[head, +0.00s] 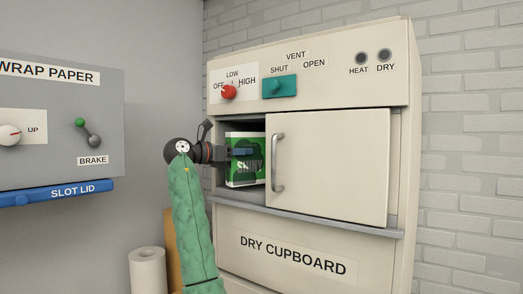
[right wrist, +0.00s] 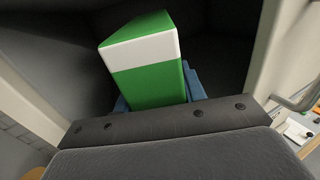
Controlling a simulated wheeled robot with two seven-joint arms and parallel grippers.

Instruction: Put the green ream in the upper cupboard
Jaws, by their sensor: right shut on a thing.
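The green ream (head: 248,172), with a white band and the word SHINY, stands upright in the opening at the left of the cream dry cupboard (head: 318,233). My right gripper (head: 243,152) is shut on it, with blue fingers on its sides. In the right wrist view the ream (right wrist: 150,85) is between the blue fingers, inside a dark space. I cannot tell whether it touches the cupboard floor. The cupboard door (head: 335,165) covers the right of the opening, beside the ream. My left gripper is not in view.
A grey ledge (head: 330,222) runs below the opening. The door handle (head: 278,162) stands out close to the ream's right. Above are a red knob (head: 229,92) and a teal vent slider (head: 279,86). A wrap paper unit (head: 60,125) with a blue slot lid (head: 60,192) is at left.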

